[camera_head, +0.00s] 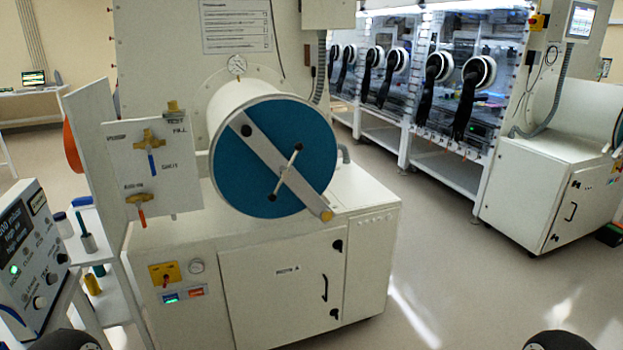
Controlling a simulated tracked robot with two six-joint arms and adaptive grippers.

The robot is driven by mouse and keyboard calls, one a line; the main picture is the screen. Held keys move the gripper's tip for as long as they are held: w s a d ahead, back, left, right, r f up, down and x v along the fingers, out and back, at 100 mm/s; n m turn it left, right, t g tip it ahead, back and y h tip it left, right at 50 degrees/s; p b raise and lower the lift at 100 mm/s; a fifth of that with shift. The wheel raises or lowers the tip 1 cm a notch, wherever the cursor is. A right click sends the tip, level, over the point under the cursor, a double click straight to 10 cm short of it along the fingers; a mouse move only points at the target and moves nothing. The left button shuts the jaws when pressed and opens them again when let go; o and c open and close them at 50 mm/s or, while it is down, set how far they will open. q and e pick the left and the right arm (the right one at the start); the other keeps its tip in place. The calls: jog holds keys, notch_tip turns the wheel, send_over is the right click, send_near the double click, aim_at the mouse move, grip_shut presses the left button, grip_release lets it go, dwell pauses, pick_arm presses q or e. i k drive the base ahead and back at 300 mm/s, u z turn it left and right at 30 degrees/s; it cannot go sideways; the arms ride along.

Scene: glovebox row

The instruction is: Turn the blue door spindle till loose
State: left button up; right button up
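The round blue door (240,175) closes the front end of a white cylindrical chamber (236,97) in the middle of the view. A grey diagonal bar (258,148) crosses the door from upper left to lower right, with a brass-coloured end at the lower right. The spindle (286,174) is a thin pale cross handle at the door's middle, over the bar, tilted with its upper end to the right. Its thread is hidden. Neither of my grippers shows; only dark rounded parts of my arms reach in at the bottom edge, well apart from the door.
A valve panel (183,185) with blue and orange levers stands left of the door. A white cabinet (275,290) is below. A control box (30,245) and a small shelf are at the left. Gloveboxes (440,75) stand back right; the floor (470,270) between is clear.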

aim_at(286, 173)
jog(key=u, duration=0.15)
jog(key=i, duration=0.85)
jog(key=z, duration=0.2)
jog(key=k, duration=0.75)
jog(key=u, duration=0.25)
jog(key=i, duration=0.75)
jog(key=z, duration=0.1)
